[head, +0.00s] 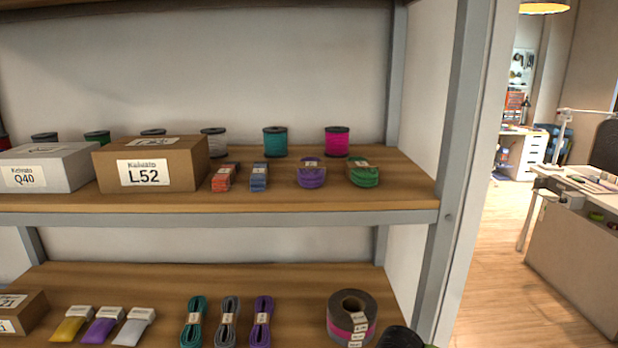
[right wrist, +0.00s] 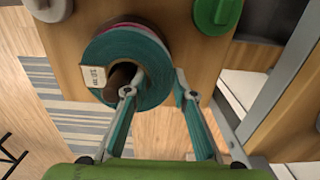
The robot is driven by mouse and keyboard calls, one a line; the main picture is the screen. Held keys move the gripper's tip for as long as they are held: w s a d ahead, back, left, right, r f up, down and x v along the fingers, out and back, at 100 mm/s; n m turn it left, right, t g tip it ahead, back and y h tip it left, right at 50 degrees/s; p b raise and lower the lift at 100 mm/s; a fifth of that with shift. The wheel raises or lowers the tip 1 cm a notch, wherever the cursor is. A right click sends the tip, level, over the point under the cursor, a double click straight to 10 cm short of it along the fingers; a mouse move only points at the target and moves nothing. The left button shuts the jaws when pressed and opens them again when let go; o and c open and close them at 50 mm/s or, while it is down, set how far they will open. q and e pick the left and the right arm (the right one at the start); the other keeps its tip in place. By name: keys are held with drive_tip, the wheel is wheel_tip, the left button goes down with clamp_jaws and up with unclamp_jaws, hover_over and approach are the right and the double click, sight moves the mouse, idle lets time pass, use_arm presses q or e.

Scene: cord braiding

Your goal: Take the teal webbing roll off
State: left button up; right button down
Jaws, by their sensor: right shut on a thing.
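The teal webbing roll (right wrist: 157,59) shows in the right wrist view as a thick flat ring with a white label (right wrist: 94,76) on its left side. A thin pink edge shows behind its upper rim. My right gripper (right wrist: 156,83) is shut on the roll's wall, one finger at the hollow core and the other at the outer right side. My left gripper is not in view.
The lower shelf (head: 300,285) also holds teal, grey and purple cord bundles (head: 228,318). The upper shelf (head: 400,195) carries boxes (head: 150,165) and spools. A grey upright (head: 455,180) stands at right. A green item (right wrist: 218,12) is near the roll in the wrist view.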

drive_tip(key=shift+r+p, duration=2.35)
drive_tip(key=shift+r, duration=2.15)
